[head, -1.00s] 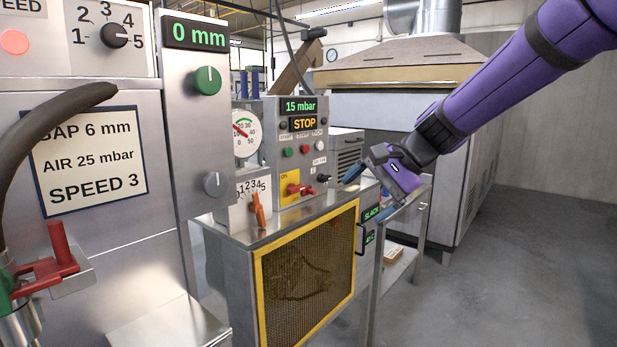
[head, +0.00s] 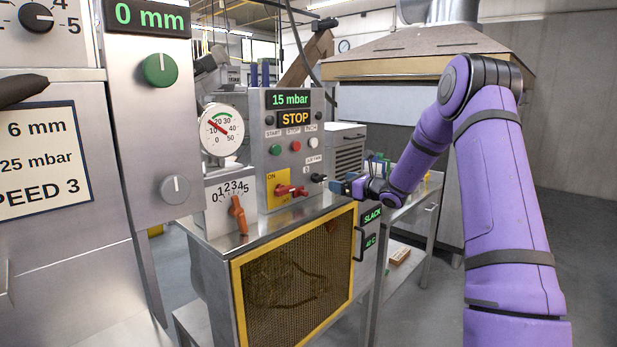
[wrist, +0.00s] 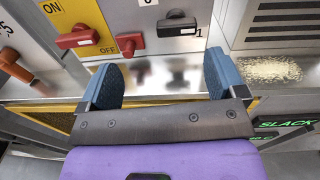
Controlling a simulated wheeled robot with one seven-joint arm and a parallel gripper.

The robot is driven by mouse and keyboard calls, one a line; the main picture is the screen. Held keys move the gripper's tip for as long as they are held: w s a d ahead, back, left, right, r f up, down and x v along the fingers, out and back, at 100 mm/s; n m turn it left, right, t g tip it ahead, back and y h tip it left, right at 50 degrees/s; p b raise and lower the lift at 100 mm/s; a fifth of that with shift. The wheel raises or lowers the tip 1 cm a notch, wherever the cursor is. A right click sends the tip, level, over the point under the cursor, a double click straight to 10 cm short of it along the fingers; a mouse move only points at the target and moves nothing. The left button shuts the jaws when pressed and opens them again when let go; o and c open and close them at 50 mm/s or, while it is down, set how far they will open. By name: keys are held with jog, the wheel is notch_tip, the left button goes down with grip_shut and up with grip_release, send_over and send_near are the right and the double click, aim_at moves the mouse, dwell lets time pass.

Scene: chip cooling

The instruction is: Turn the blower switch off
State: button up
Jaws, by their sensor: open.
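A black rotary switch (head: 318,178) sits low on the right of the grey control panel; it also shows in the wrist view (wrist: 178,24), lying nearly level, with a white mark at its right end near a "1". Its small label is too small to read surely. To its left is a red handle (head: 284,190) on a yellow ON/OFF plate; in the wrist view (wrist: 74,40) it lies nearly level. My gripper (head: 340,188) is just right of the black switch in the head view. In the wrist view its blue-padded fingers (wrist: 162,75) are apart and empty, short of the panel.
The panel (head: 262,135) reads 15 mbar and STOP. An orange lever (head: 238,214) and a pressure gauge (head: 221,130) stand to the left. The steel ledge (head: 300,218) lies below the panel, above a yellow-framed mesh guard (head: 240,300). Open floor (head: 575,240) lies to the right.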

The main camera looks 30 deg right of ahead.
aim_at(322, 178)
jog(key=shift+m+h, duration=0.3)
jog(key=shift+m, duration=0.2)
jog(key=x, duration=0.3)
jog(key=d+x, duration=0.1)
jog(key=x, duration=0.3)
jog(key=d+x, duration=0.1)
jog(key=x, duration=0.3)
jog(key=shift+w+a+f, duration=0.15)
jog(key=shift+w+f, duration=0.15)
jog(key=shift+w, duration=0.3)
jog(key=shift+c, duration=0.4)
jog(key=c, duration=0.8)
jog(key=shift+c, duration=0.2)
